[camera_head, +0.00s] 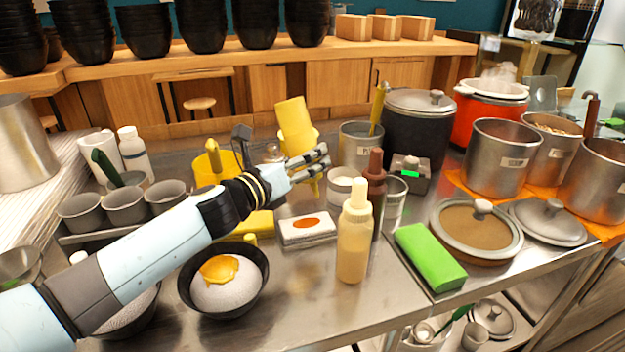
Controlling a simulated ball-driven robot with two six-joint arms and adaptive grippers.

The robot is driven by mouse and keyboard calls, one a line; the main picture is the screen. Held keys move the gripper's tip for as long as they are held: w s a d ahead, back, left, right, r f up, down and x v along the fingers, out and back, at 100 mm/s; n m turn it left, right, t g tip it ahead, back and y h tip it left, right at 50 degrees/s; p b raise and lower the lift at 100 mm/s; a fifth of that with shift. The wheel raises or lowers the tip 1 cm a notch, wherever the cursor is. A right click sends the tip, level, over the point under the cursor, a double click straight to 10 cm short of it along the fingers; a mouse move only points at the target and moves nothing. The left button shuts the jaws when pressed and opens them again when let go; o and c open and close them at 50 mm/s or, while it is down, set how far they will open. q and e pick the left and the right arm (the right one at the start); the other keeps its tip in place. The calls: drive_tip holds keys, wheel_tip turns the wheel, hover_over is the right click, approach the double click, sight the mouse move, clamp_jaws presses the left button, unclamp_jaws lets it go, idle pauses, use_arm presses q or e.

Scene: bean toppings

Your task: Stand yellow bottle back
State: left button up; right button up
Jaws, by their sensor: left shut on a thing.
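A bright yellow container (294,118), which I take for the yellow bottle, is in the grip of my left gripper (318,162). Its wide part rises above the fingers and leans a little to the left; a small yellow part shows below them. The fingers hide its middle. It appears to be held above the counter, behind a white box with an orange oval (306,229). A pale yellow squeeze bottle (353,245) with a cream nozzle stands upright on the counter, apart from the gripper. My right gripper is out of view.
A dark brown bottle (374,190) and a clear glass (395,203) stand close behind the pale bottle. A green block (430,257) lies to the right. A dark bowl (261,285) holds white food with yellow topping. Steel pots crowd the right. Front-centre counter is clear.

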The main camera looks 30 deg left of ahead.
sight(300, 138)
use_arm(q)
drive_tip(key=shift+r+p, duration=2.45)
drive_tip(key=shift+r, duration=0.2)
drive_tip(key=shift+f, duration=0.15)
